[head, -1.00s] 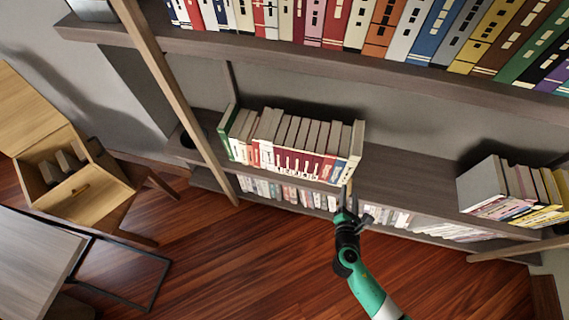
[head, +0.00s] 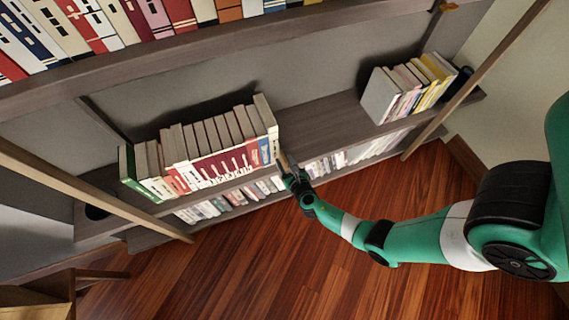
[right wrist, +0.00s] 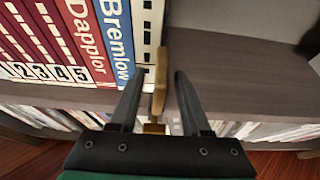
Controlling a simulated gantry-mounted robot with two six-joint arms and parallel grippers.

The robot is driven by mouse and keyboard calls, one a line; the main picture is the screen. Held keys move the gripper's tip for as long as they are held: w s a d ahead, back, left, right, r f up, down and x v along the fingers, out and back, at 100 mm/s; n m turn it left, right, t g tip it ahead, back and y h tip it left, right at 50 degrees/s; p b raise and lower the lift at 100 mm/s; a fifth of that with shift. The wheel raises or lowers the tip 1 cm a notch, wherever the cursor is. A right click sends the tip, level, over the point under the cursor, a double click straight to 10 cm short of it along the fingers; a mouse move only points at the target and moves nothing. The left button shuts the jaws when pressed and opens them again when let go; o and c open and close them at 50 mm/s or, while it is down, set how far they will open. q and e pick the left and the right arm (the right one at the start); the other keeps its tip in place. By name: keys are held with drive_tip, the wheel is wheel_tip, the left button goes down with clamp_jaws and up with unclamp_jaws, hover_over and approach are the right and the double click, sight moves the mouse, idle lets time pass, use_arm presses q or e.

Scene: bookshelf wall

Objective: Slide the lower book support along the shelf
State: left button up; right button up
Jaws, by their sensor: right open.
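The lower book support is a thin tan, brass-like upright piece (right wrist: 160,82) in the right wrist view, at the right end of the book row on the lower shelf (right wrist: 235,85). In the head view it is a small tan sliver (head: 283,159) beside the last white book. My right gripper (right wrist: 159,74) is open, with one dark finger on each side of the support and visible gaps to it. In the head view the right gripper (head: 288,171) is at the shelf's front edge, partly hiding the support. My left gripper is not in view.
The book row (head: 205,145) stands left of the support. Bare shelf (head: 320,128) lies to its right, up to another book group (head: 410,85). Books fill the shelf above (head: 120,25) and the one below (head: 225,200). A slanted wooden post (head: 90,190) crosses at left.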

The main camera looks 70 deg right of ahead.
drive_tip(key=shift+w+d+f, duration=0.1)
drive_tip(key=shift+d, duration=0.1)
clamp_jaws()
idle(1.3)
